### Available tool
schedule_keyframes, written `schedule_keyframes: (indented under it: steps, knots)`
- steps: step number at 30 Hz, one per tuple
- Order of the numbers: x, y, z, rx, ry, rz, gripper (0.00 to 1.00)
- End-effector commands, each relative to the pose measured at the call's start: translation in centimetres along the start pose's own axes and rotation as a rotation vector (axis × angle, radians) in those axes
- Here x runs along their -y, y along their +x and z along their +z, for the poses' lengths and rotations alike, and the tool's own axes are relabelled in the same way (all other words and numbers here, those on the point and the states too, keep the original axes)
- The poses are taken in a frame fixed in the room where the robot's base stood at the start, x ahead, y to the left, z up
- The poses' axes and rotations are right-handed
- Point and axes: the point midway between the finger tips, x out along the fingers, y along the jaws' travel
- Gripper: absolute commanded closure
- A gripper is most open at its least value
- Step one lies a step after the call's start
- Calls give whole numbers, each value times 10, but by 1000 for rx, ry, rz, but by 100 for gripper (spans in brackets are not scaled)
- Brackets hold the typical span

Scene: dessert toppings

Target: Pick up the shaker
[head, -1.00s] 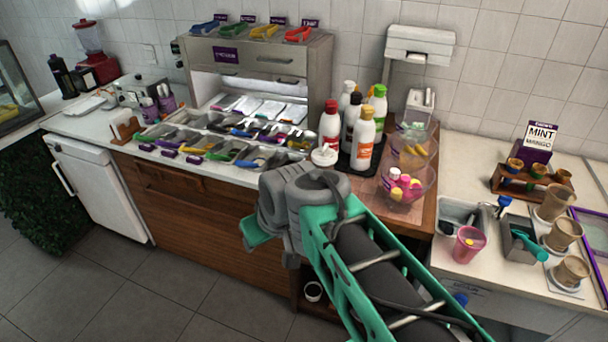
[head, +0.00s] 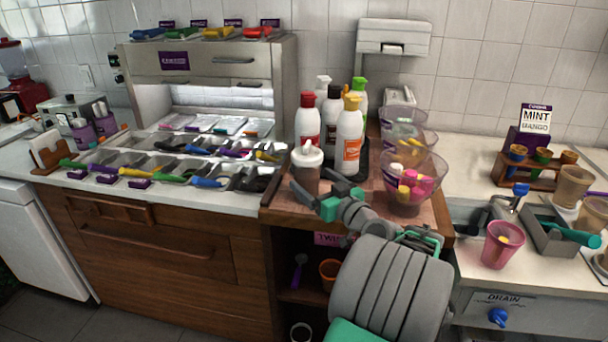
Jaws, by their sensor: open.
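The shaker (head: 306,178), a small jar with a white lid and brownish body, stands upright at the front left of the wooden counter section. My gripper (head: 309,184) is open, at the end of my grey and teal arm. Its dark fingers reach toward the lower part of the shaker, one at its left and one at its right. I cannot tell whether they touch it. The fingers hide part of the shaker's lower body.
Several sauce bottles (head: 348,140) stand close behind the shaker. Clear bowls (head: 432,165), the front one holding pink and yellow pieces, stand to the right. Topping trays (head: 150,165) lie left. A pink cup (head: 503,245) stands farther right.

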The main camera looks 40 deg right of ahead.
Motion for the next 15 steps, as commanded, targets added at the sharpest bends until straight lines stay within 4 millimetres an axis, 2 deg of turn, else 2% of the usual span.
schedule_keyframes:
  steps: [3,6,13,15]
  knots:
    - [3,24,-3,1,1,-5,11]
    - [2,35,-2,1,1,-3,11]
    - [3,38,-1,1,1,-3,11]
    - [3,38,-1,1,1,-3,16]
